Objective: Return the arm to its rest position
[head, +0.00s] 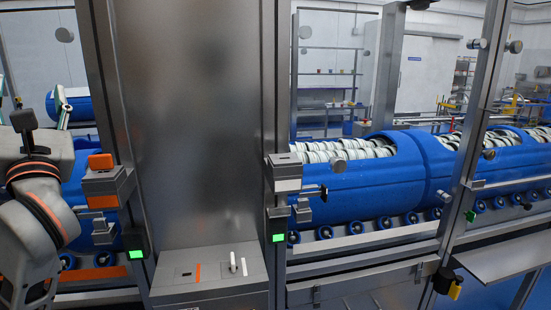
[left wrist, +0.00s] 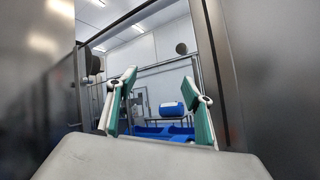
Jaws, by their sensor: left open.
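My left arm comes in at the left edge of the head view, grey with an orange band. Its gripper (head: 32,92) points away from the camera, in front of the opening left of the wide steel column; part of it is cut off or hidden. In the left wrist view the gripper (left wrist: 160,82) shows two green-and-white fingers spread apart, with nothing between them. Blue tubs and a steel frame show beyond the fingers, well apart from them. My right gripper is in neither view.
A steel column (head: 195,120) stands right of my arm. A latch with orange parts (head: 103,180) is close to the arm. Blue tub carriers (head: 360,195) holding rows of pale discs sit on rollers behind the frame. A control box (head: 210,285) juts out below the column.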

